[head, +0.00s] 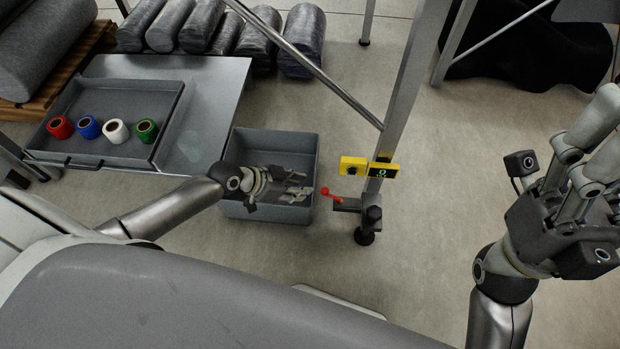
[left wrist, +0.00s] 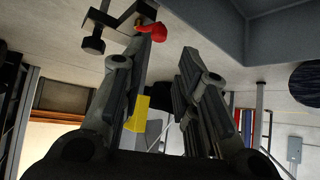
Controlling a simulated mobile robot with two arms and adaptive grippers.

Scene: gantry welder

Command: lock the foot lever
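The foot lever (head: 330,194) is a short red handle on the metal foot (head: 348,205) of the gantry leg. In the head view it slants up and left from the foot. My left gripper (head: 302,186) is just left of it, over the grey bin, with its fingers pointing toward it. In the left wrist view the lever's red end (left wrist: 153,32) is by the tip of the left finger; I cannot tell whether they touch. The fingers (left wrist: 168,60) are apart with nothing between them. My right gripper (head: 598,125) is far right, partly cut off by the picture's edge.
A grey bin (head: 262,142) stands left of the foot. Yellow boxes (head: 352,166) are on the leg (head: 408,90) above the lever. A table (head: 215,100) with a tray of coloured rolls is at the left. Floor right of the foot is clear.

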